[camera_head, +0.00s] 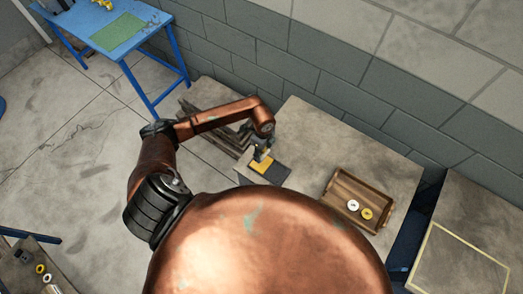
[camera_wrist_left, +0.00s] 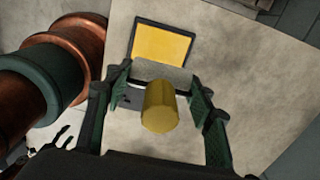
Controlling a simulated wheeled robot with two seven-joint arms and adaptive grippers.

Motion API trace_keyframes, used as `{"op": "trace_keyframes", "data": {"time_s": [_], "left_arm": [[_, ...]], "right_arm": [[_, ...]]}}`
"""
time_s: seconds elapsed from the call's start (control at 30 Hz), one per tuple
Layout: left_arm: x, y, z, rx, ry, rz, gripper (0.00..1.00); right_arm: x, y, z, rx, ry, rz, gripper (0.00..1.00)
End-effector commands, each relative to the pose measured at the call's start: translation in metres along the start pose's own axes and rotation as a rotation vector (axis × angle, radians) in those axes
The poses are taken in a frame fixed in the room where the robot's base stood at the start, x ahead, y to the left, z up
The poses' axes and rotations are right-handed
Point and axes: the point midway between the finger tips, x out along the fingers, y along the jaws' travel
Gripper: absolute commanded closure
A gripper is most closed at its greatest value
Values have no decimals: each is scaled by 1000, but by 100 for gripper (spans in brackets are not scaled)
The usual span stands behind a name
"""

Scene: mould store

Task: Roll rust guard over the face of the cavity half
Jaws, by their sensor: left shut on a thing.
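My left gripper (camera_head: 262,153) is shut on a yellow handle (camera_wrist_left: 160,108), which shows end-on between the fingers in the left wrist view. A grey bar (camera_wrist_left: 160,73), apparently the roller head, lies just past the handle. Beyond it is a flat dark-rimmed block with a yellow face (camera_wrist_left: 162,43), apparently the cavity half. The block also shows on the bench in the head view (camera_head: 281,175), close under the gripper. The grey bar overlaps the block's near edge in the picture; I cannot tell whether they touch. My right gripper is out of view.
A wooden tray (camera_head: 338,200) with a white ring (camera_head: 353,204) and a yellow ring (camera_head: 367,213) stands on the bench (camera_head: 320,135). A yellow-outlined square (camera_head: 428,240) marks another surface at right. A blue table (camera_head: 135,43) with a green mat (camera_head: 118,32) stands at the far left.

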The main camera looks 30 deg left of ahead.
Motion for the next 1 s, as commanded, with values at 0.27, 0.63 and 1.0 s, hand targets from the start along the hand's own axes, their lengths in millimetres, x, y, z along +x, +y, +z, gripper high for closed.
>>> {"op": "trace_keyframes", "data": {"time_s": [0.27, 0.63, 1.0], "left_arm": [[8, 3, 4, -149, 0, -2, 70], [39, 4, 4, -147, 0, 0, 70], [65, 4, 4, -146, 0, -1, 70]], "right_arm": [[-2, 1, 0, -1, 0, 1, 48], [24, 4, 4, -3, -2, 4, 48], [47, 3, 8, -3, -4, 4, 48]]}}
